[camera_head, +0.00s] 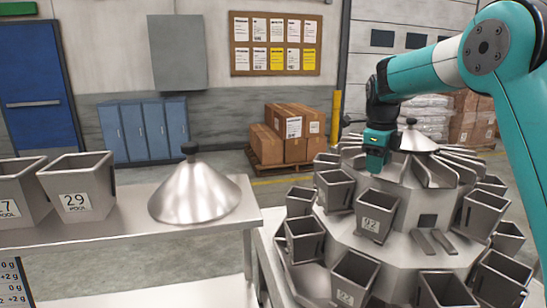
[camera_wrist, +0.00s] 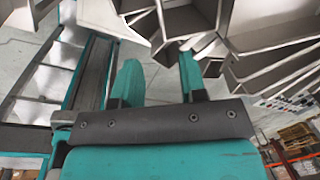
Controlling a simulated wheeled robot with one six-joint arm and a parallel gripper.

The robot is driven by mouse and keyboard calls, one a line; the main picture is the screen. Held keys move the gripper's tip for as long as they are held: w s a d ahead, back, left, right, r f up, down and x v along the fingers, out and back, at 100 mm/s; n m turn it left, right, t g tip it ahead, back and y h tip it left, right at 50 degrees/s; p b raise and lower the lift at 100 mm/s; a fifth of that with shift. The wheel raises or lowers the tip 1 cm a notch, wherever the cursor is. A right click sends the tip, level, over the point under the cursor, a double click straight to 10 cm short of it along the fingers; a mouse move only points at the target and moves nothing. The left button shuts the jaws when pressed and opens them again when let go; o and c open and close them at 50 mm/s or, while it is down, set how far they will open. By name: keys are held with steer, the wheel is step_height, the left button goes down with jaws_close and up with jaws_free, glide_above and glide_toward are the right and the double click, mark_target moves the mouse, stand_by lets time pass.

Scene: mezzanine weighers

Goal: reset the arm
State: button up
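My arm reaches in from the right in the head view. My gripper (camera_head: 376,163) points down above the steel weigher (camera_head: 428,222), near its upper ring of hoppers. In the wrist view the two teal fingers of my gripper (camera_wrist: 160,78) stand apart with nothing between them, so it is open and empty. A hopper marked 92 (camera_head: 376,217) hangs below the gripper in the head view. I cannot tell whether the fingertips touch anything there. Steel hopper walls (camera_wrist: 270,25) lie beyond the fingers in the wrist view.
A steel bench (camera_head: 130,222) at left holds a hopper marked 29 (camera_head: 78,187), another hopper (camera_head: 22,192) and a steel cone with a dark knob (camera_head: 195,192). Boxes on a pallet (camera_head: 288,140), blue lockers (camera_head: 145,130) and a yellow post (camera_head: 336,115) stand behind.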

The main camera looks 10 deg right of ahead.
steer(key=s+a+r+n+y, duration=0.1)
steer(key=s+a+n+y, duration=0.1)
steer(key=s+a+n, duration=1.15)
steer(key=s+a+f+n+y, duration=0.1)
steer(key=s+a+n, duration=0.2)
steer(key=s+n, duration=0.4)
steer(key=s+a+f+n+y, duration=0.1)
steer(key=s+a+n, duration=0.3)
steer(key=s+n, duration=0.3)
steer(key=s+a+f+n+g+y, duration=0.1)
steer(key=s+a+n, duration=0.3)
steer(key=s+n, duration=0.3)
steer(key=shift+f+n+b, duration=0.3)
steer(key=shift+f+n, duration=0.05)
steer(key=shift+n, duration=0.2)
